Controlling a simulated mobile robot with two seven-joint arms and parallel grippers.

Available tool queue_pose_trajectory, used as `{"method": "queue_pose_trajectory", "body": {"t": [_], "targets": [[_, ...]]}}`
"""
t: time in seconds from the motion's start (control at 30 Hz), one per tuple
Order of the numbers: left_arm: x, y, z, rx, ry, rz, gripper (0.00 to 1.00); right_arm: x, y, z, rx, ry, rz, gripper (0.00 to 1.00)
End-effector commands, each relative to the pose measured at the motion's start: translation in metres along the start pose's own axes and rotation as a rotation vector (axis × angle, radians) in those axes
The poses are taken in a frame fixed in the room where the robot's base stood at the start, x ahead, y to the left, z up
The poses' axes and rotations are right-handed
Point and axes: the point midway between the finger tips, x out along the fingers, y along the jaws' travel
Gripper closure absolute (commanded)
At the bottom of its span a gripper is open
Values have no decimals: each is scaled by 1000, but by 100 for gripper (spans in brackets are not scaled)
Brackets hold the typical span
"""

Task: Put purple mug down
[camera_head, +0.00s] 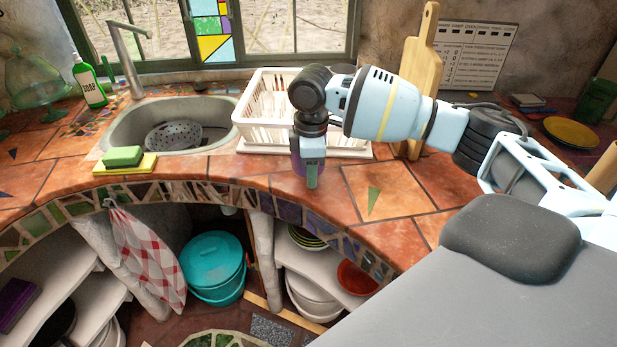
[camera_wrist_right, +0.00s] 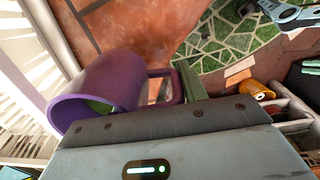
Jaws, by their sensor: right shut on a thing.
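The purple mug (camera_head: 297,160) is mostly hidden behind my right gripper (camera_head: 311,182) in the head view. It is over the tiled counter, just in front of the white dish rack. In the right wrist view the mug (camera_wrist_right: 125,82) shows large, with its open rim toward the lower left and its handle (camera_wrist_right: 180,84) at the gripper's finger. My right gripper is shut on the mug. I cannot tell whether the mug's base touches the counter. My left gripper does not show in the head view.
The white dish rack (camera_head: 245,115) stands close behind the mug. The sink (camera_head: 120,138) and a green-yellow sponge (camera_head: 122,157) are to the left. A cutting board (camera_head: 424,50) leans behind my arm. Bare counter tiles (camera_head: 385,195) lie to the right; the counter's front edge is near.

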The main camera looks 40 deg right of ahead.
Motion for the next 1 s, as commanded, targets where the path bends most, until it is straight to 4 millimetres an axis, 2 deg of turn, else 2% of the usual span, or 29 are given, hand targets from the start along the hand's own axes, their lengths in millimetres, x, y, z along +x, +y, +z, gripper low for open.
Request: {"method": "queue_pose_trajectory", "body": {"t": [0.17,0.3,0.53,0.93,0.97,1.0], "targets": [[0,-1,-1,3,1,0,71,-2,2,-1,1,2,3,100],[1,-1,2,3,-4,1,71,0,11,-4,3,2,3,100],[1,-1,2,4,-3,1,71,32,8,-3,1,2,3,100],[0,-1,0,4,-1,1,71,36,8,-3,1,3,4,100],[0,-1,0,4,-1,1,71,38,8,-3,1,1,2,56],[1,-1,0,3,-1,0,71,37,8,-3,1,1,3,51]]}}
